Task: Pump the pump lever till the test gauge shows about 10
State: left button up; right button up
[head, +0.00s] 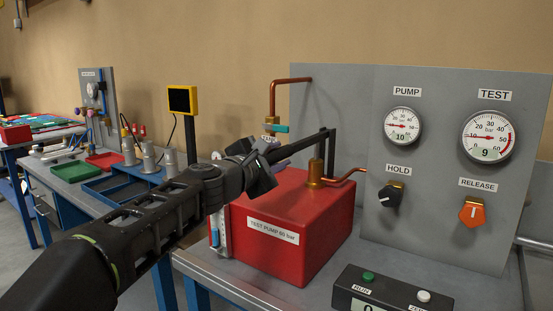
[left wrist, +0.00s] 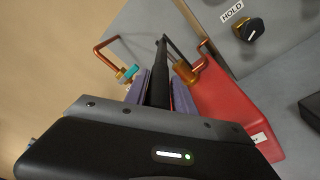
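The red test pump box (head: 290,235) stands on the bench, with a brass post (head: 315,172) on top. The black pump lever (head: 302,145) runs from above the post down to the left. My left gripper (head: 268,165) is at the lever's free end. In the left wrist view the lever (left wrist: 161,75) lies between its purple finger pads (left wrist: 160,92), which appear closed on it. The test gauge (head: 489,136) shows 9, its needle pointing left. My right gripper is in neither view.
The grey panel carries a black HOLD knob (head: 390,195) and an orange RELEASE knob (head: 472,213). A button box (head: 392,292) sits at the front. Copper piping (head: 273,100) rises behind the pump. Trays and metal cylinders stand on the left bench.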

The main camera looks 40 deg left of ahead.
pick_arm(q)
jog(key=o, duration=0.4)
jog(key=shift+f, duration=0.25)
jog(key=shift+r, duration=0.1)
jog(key=s, duration=0.7)
jog(key=shift+s+d+r, duration=0.15)
jog(key=shift+s+d, duration=0.2)
jog(key=shift+d, duration=0.1)
